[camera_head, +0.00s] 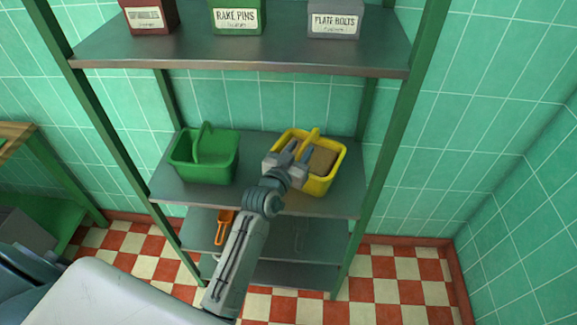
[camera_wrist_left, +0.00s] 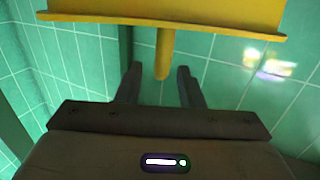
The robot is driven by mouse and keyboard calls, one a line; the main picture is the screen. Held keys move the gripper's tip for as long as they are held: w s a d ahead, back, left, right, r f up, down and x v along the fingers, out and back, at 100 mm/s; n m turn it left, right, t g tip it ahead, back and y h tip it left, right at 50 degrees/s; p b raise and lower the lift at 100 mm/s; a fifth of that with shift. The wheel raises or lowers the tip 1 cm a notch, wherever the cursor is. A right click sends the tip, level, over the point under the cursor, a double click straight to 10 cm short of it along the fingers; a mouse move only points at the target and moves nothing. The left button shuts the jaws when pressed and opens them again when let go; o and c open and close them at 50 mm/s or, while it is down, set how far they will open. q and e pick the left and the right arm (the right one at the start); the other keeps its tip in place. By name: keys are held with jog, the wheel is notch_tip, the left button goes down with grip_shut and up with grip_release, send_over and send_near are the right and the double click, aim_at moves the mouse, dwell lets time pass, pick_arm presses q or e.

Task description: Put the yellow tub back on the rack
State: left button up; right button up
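The yellow tub (camera_head: 322,187) stands upright on the middle shelf of the green rack (camera_head: 256,204), at its right side, with something brown inside. Its handle (camera_head: 304,145) is raised. My left gripper (camera_head: 293,153) is at the front left of the tub, near the handle. In the left wrist view the tub's yellow rim (camera_wrist_left: 230,28) crosses the top, and the handle (camera_wrist_left: 164,55) reaches down toward the gap between the two fingers of my left gripper (camera_wrist_left: 160,83). The fingers are apart, with gaps on both sides of the handle. My right gripper is not in view.
A green tub (camera_head: 204,160) stands on the same shelf to the left. The upper shelf (camera_head: 240,56) holds labelled boxes, including a green one (camera_head: 236,20). An orange tool (camera_head: 224,226) is lower down. A green-framed table (camera_head: 55,190) stands at left. Checkered floor is open at right.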

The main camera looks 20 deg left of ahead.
pick_arm(q)
jog(key=s+b, duration=0.1)
jog(key=s, duration=0.7)
jog(key=shift+s+a+r+b, duration=0.25)
jog(key=shift+s+a+b, duration=0.1)
jog(key=shift+s+a, duration=0.1)
jog(key=shift+w, duration=0.1)
jog(key=s+a+f+g+y, duration=0.15)
jog(key=s+f+g, duration=0.3)
jog(key=s, duration=0.45)
jog(key=s+a+f+g, duration=0.3)
jog(key=s+f+g, duration=0.15)
jog(key=s, duration=0.45)
jog(key=s+a+f+g+y, duration=0.15)
jog(key=s+f+g, duration=0.3)
jog(key=s, duration=0.45)
jog(key=a+f+g, duration=0.2)
jog(key=a+f, duration=0.1)
jog(key=f, duration=2.7)
jog(key=s+a+f, duration=0.1)
jog(key=s+f, duration=1.7)
jog(key=f, duration=0.1)
jog(key=shift+a+n+g, duration=0.3)
jog(key=shift+n+g, duration=0.05)
jog(key=shift+n, duration=0.05)
jog(key=shift+s, duration=0.1)
